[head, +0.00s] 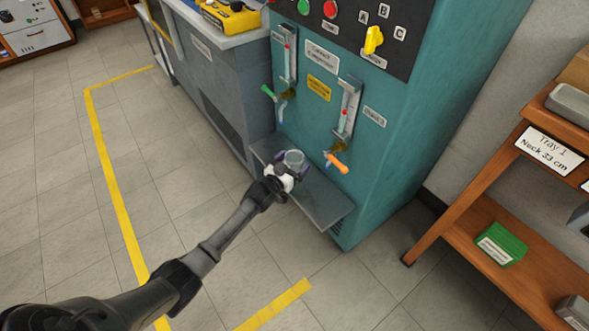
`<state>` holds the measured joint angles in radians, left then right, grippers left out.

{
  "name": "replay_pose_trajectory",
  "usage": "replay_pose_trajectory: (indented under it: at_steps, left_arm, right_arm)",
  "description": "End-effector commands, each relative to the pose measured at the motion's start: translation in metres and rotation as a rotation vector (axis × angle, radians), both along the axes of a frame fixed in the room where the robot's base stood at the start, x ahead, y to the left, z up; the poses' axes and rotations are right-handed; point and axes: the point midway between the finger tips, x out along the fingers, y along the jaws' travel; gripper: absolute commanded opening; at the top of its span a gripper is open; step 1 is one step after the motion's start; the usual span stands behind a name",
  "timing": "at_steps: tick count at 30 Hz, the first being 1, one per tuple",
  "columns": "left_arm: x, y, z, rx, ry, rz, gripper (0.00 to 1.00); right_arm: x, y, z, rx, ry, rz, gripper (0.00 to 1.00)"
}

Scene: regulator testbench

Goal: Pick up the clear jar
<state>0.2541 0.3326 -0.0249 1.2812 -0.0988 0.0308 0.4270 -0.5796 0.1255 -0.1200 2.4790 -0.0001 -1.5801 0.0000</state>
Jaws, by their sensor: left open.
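The clear jar (294,157) is a small see-through round vessel at the grey shelf on the front of the teal cabinet. My left gripper (291,166) reaches in from the lower left and is open at the jar, with its dark fingertips beside the jar's near part. The gripper hides the jar's lower part, so I cannot tell whether the fingers touch it or whether it rests on the shelf. My right gripper is not in view.
The grey shelf (321,204) has bare room to the right of the jar. Above it, the teal cabinet (390,150) carries a green-handled tap (268,92) and an orange-handled tap (337,162). A wooden rack (470,205) stands at right. The floor at left is clear.

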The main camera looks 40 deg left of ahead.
Motion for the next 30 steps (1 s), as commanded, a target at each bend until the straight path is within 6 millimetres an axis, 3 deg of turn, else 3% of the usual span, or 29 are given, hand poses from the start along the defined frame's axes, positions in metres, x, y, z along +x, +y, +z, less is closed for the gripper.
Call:
replay_pose_trajectory:
  at_steps: [8,25,30]
  left_arm:
    - [0.0028,0.0005,0.0005,0.000,0.000,0.000,0.93]
    - [0.0025,0.0003,0.0002,0.000,0.000,0.000,0.40]
    - [0.0026,0.0004,0.0005,0.000,0.000,0.000,0.38]
  right_arm:
    - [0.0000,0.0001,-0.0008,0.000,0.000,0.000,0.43]
    - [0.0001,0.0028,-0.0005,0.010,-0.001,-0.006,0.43]
    - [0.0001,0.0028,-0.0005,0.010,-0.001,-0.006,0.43]
